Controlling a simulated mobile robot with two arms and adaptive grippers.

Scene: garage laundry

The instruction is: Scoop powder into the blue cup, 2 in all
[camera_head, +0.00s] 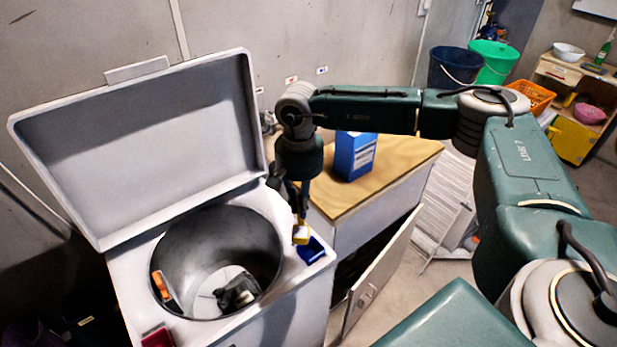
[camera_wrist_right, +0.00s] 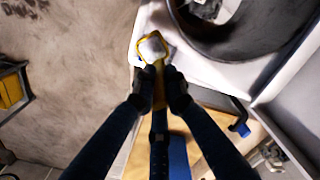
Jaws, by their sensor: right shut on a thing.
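The blue cup (camera_head: 312,250) sits at the right corner of the white washer's top (camera_head: 288,275). My right gripper (camera_head: 299,212) is shut on a yellow scoop (camera_head: 301,234), just above and beside the cup in the head view. In the right wrist view my right gripper (camera_wrist_right: 161,84) grips the handle of the scoop (camera_wrist_right: 158,92); white powder (camera_wrist_right: 152,47) shows in its bowl. There the scoop mostly hides the cup. A blue box (camera_head: 354,156) stands on the wooden counter. My left gripper is not in view.
The washer's lid (camera_head: 150,140) stands open at the left; its drum (camera_head: 215,240) holds dark cloth (camera_head: 238,292) and an orange item. A red piece (camera_head: 157,338) is at its front. A cabinet door (camera_head: 382,275) hangs open below the wooden counter (camera_head: 405,158).

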